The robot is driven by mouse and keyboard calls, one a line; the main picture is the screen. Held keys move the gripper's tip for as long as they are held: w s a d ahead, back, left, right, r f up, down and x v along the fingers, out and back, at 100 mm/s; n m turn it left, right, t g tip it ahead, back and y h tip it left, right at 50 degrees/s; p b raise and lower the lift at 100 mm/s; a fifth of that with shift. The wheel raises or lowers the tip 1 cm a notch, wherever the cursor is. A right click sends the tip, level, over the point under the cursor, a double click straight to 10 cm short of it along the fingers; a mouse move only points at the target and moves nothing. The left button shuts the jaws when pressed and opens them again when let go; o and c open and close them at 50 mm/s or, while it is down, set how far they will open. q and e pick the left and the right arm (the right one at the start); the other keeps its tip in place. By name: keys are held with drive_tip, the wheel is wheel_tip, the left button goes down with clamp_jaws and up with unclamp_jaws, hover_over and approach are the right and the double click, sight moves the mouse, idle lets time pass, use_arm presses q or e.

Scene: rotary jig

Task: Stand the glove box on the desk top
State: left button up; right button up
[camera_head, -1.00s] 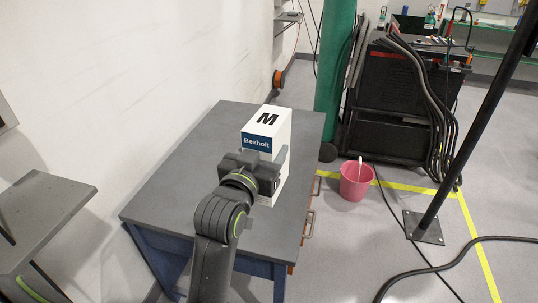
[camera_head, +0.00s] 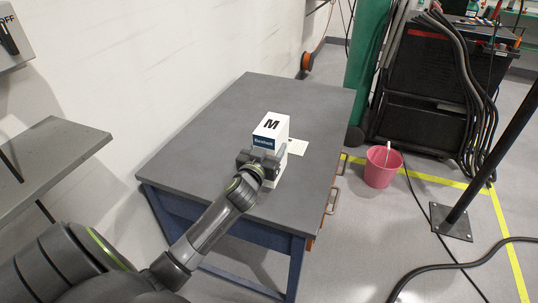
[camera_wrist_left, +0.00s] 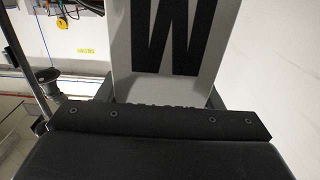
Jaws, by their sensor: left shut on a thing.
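The glove box (camera_head: 271,128) is white with a black M on its top and a dark blue band with lettering on its side. It is upright over the right part of the grey desk top (camera_head: 215,140). My left gripper (camera_head: 265,158) is shut on the glove box from the near side. The gripper covers the lower part of the box, and I cannot tell whether its base touches the desk. In the left wrist view the white box face with the big M (camera_wrist_left: 172,40) fills the upper middle, between the fingers. My right gripper is not in view.
A flat white sheet (camera_head: 299,136) lies on the desk beside the box. A pink bucket (camera_head: 382,166) stands on the floor right of the desk. A grey shelf (camera_head: 45,160) is at the left near the wall. The far left of the desk top is clear.

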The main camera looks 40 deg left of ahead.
use_arm(q)
wheel_tip(320, 180, down, 4)
drive_tip(key=shift+f+b, duration=0.25)
drive_tip(key=shift+b, duration=0.35)
drive_tip(key=o, duration=1.2)
drive_tip(key=shift+s, duration=0.1)
drive_tip(key=b+v, duration=0.1)
drive_tip(key=v, duration=1.1)
drive_tip(key=shift+d, duration=0.1)
